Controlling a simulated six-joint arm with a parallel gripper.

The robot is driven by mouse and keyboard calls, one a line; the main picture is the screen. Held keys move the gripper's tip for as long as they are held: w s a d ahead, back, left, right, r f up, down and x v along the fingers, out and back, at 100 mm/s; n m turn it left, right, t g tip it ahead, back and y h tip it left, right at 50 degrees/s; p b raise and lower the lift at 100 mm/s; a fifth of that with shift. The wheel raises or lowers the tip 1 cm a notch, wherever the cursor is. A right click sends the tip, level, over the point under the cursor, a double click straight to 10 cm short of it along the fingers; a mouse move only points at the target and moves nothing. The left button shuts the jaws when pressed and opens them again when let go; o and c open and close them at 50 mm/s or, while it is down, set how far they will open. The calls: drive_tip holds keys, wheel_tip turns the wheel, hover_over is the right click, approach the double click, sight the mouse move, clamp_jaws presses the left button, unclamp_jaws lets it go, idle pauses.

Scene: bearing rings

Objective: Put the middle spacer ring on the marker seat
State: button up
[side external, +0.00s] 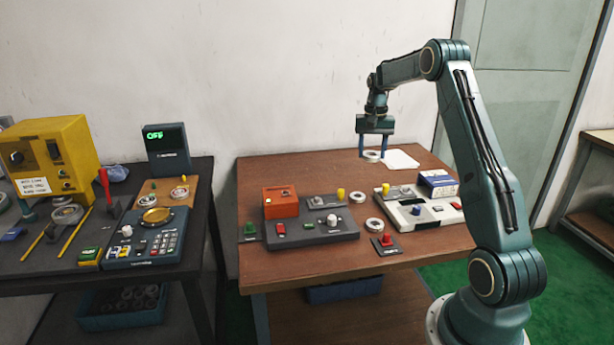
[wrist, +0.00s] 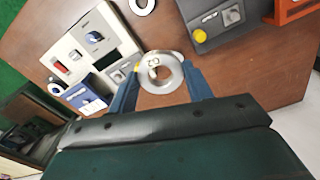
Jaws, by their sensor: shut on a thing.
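My gripper (side external: 373,154) is over the back part of the brown table, its two blue fingers pointing down. It is shut on a silvery metal ring (wrist: 160,88), with one finger on each side of it in the wrist view. The held ring (side external: 371,159) also shows between the fingertips in the side view; I cannot tell its height above the table. A second similar ring (side external: 374,225) lies flat on the table between the two consoles, and part of it shows at the top of the wrist view (wrist: 143,8). I cannot pick out the marker seat with certainty.
A white sheet (side external: 402,160) lies just right of the gripper. A pale console (side external: 421,217), a dark console (side external: 325,232), an orange box (side external: 281,202) and a red-button block (side external: 385,244) stand nearer the front. The table's back left is clear. A cluttered dark bench (side external: 40,270) stands left.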

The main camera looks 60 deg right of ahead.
drive_tip(key=shift+w, duration=0.1)
hover_over(317, 198)
wheel_tip(317, 198, down, 8)
drive_tip(key=shift+r, duration=0.1)
drive_tip(key=shift+f, duration=0.2)
drive_tip(key=shift+f, duration=1.85)
drive_tip(key=shift+f, duration=1.75)
idle(1.5)
drive_tip(key=o, duration=1.2)
drive_tip(key=shift+a, duration=0.1)
